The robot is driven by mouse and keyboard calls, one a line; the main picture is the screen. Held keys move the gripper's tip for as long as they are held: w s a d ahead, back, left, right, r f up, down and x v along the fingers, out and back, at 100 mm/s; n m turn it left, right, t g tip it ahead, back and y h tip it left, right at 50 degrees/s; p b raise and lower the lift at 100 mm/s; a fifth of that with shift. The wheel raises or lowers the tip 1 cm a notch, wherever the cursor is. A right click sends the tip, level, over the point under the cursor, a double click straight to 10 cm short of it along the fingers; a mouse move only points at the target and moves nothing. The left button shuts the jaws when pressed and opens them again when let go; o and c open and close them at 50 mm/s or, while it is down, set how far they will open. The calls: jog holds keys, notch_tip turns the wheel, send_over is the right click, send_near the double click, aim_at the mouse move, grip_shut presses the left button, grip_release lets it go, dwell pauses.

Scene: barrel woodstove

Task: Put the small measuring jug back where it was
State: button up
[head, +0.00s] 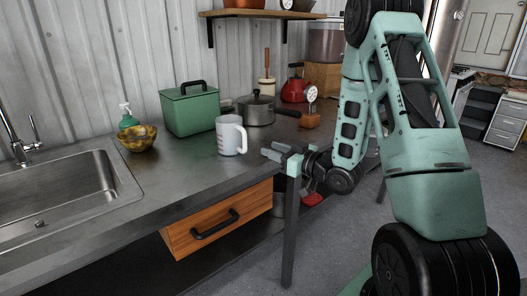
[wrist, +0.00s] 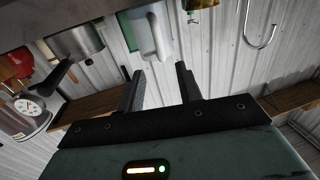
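The small measuring jug (head: 230,137) is white with red markings and a handle. It stands upright on the metal counter (head: 172,172), in front of the green box and the grey pot. My gripper (head: 274,151) is just right of the jug at the counter's front edge, pointing toward it. In the wrist view the fingers (wrist: 160,84) are apart with nothing between them. The jug (wrist: 151,37) shows there beyond the fingertips, apart from them. The place where the jug was before cannot be told from these frames.
A green lidded box (head: 190,110), a grey pot (head: 258,109), a yellow bowl (head: 135,139) and a red kettle (head: 294,91) stand on the counter. A sink (head: 60,190) is at left. A wooden drawer (head: 218,222) sticks out below. A wall shelf (head: 262,14) hangs above.

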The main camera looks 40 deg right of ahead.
jog(key=w+a+f+n+g, duration=0.15)
jog(key=a+g, duration=0.55)
jog(key=a, duration=0.9)
jog(key=s+a+n+g+h, duration=0.2)
jog(key=s+a+g, duration=0.4)
jog(key=s+a, duration=0.7)
jog(key=s+a+r+n+g+h, duration=0.1)
jog(key=s+g, duration=0.3)
jog(key=s, duration=1.2)
jog(key=shift+s+a+r+g, duration=0.15)
jog(key=shift+a+r+g, duration=0.2)
jog(key=shift+a, duration=0.35)
jog(key=shift+n, duration=0.25)
notch_tip(320, 180, up, 5)
jog(key=p, duration=0.4)
jog(key=shift+f, duration=0.2)
